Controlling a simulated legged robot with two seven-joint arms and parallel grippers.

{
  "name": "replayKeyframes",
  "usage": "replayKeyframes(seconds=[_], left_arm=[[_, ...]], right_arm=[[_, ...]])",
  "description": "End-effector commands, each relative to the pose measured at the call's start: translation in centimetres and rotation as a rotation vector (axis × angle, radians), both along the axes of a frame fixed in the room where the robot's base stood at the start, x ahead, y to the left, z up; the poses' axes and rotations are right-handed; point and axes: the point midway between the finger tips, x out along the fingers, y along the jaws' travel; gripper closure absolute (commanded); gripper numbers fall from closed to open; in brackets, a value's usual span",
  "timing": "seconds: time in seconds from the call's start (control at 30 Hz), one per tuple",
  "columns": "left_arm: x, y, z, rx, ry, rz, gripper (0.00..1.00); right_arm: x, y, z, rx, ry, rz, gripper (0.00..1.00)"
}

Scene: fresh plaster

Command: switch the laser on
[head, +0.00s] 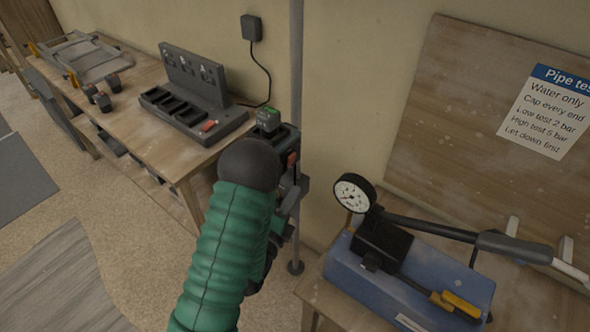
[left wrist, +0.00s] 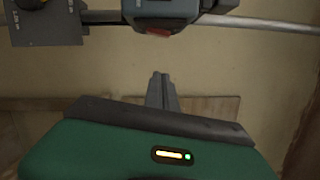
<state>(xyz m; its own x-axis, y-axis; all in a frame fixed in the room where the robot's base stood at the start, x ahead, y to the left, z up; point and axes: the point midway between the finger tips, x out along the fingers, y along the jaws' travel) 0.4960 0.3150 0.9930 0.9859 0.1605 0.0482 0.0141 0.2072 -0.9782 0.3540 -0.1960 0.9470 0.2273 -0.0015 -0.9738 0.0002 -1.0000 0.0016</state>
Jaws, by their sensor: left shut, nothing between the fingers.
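The laser (head: 268,120) is a dark unit with a green top, mounted on an upright grey pole (head: 296,60). A small red part (head: 291,158) shows on its side; the red part (left wrist: 158,33) also shows in the left wrist view, on the dark housing (left wrist: 165,12). My left gripper (head: 292,197) is partly hidden behind my green forearm. In the left wrist view its fingers (left wrist: 162,82) are together and empty, pointing at the red part with a gap. My forearm hides the laser's lower portion. My right gripper is not in view.
A dark box with a knob (left wrist: 45,20) sits beside the housing in the left wrist view. A wooden bench (head: 165,150) with a charger rack (head: 195,90) stands left. A blue pump (head: 400,275) with a gauge and long handle stands right, close to the pole.

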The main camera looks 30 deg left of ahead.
Motion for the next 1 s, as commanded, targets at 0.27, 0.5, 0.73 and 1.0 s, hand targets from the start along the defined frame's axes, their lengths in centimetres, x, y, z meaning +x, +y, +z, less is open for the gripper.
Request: replayKeyframes(seconds=[0.27, 0.5, 0.73, 1.0], left_arm=[[5.3, 0.9, 0.6, 0.000, -0.003, 0.000, 1.00], [8.5, 3.2, 1.0, 0.000, 0.001, 0.005, 1.00], [8.6, 5.2, 1.3, -0.001, 0.000, 0.001, 1.00], [8.7, 5.3, 1.2, -0.001, 0.000, 0.000, 1.00]], right_arm=[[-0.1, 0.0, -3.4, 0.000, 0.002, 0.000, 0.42], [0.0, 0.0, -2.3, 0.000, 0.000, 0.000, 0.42], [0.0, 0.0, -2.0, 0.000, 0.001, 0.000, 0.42], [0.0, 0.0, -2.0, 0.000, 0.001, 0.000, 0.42]])
